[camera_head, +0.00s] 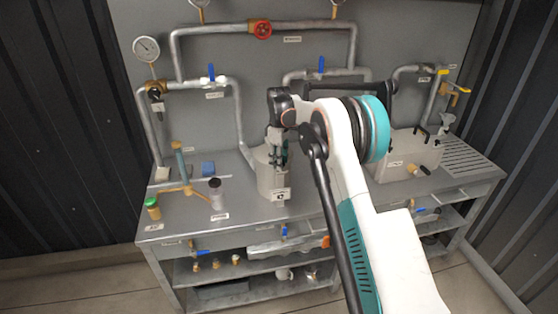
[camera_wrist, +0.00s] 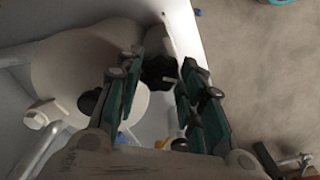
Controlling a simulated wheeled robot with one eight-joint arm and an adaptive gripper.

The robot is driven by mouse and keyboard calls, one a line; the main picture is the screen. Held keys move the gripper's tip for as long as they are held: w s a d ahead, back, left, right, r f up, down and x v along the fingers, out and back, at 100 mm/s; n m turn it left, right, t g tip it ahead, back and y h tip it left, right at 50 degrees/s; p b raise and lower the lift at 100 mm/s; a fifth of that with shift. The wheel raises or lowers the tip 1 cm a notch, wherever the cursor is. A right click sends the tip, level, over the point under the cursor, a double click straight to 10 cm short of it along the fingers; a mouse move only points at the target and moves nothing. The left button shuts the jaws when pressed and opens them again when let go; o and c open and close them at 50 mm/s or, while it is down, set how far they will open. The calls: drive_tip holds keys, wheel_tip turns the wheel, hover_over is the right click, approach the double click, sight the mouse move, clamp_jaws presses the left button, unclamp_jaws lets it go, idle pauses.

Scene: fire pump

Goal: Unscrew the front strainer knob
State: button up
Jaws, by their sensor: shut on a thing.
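The strainer (camera_head: 272,181) is a pale grey canister on the bench, left of centre in the head view. Its pale round lid also shows in the wrist view (camera_wrist: 80,70). A dark lobed knob (camera_wrist: 158,72) at the lid's edge sits between the fingertips of my gripper (camera_wrist: 164,77). A second dark knob (camera_wrist: 88,101) shows on the lid's left side, outside the fingers. My gripper is shut on the lobed knob, and the fingers hide part of its sides. In the head view my gripper (camera_head: 279,153) is at the canister's top, and the knobs are hidden there.
A pale tank (camera_head: 405,160) stands right, behind my arm. Pipes run along the back panel (camera_head: 280,60).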

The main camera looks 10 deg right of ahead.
drive_tip(key=n, duration=0.4)
drive_tip(key=shift+n, duration=0.3)
idle(0.3)
drive_tip(key=o, duration=1.1)
drive_tip(key=shift+c, duration=0.2)
wheel_tip(320, 180, up, 12)
